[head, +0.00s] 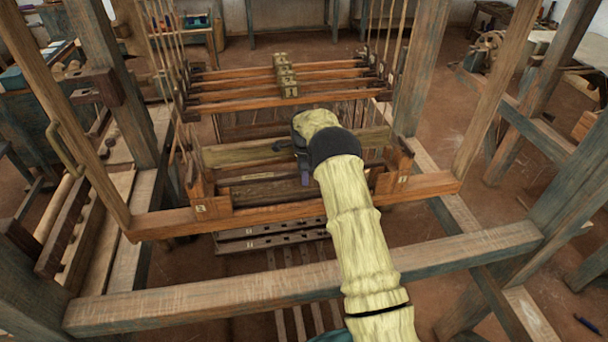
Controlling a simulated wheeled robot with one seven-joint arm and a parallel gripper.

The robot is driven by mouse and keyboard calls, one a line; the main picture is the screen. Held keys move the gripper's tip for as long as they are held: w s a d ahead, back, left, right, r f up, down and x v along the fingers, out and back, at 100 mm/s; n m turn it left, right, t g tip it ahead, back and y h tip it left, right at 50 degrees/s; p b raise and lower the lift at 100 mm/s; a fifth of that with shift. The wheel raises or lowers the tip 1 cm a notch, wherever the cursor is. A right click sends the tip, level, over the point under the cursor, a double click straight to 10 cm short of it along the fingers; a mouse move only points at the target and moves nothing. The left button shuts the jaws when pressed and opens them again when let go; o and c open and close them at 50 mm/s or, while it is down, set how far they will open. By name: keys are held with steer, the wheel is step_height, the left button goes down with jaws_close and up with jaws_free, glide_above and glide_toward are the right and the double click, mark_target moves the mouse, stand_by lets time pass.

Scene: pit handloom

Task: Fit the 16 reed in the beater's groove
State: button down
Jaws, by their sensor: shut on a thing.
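The beater (290,211) is an orange-brown wooden frame across the loom, with a short upright post at each end. A long flat olive-coloured strip, apparently the 16 reed (237,153), lies crosswise behind and above the beater's front rail, between the end posts. No number can be read on it. My gripper (301,160) is shut at the strip's middle and seems to hold it. My forearm hides part of its right half. Darker slats with a small pale label (253,177) show below the strip. The groove itself cannot be made out, nor whether the strip touches it.
Several heddle bars (235,84) with brass-like blocks at their middle hang behind the beater. Thick loom posts (424,65) stand at both sides. A heavy crossbeam (200,302) runs in front, under my arm. A dark slotted rail (265,241) lies below the beater.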

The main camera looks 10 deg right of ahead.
steer(key=shift+r, duration=0.1)
steer(key=c, duration=1.2)
jaws_free()
steer(key=shift+o, duration=0.2)
step_height(320, 180, up, 17)
steer(key=b, duration=0.3)
steer(key=shift+r, duration=0.15)
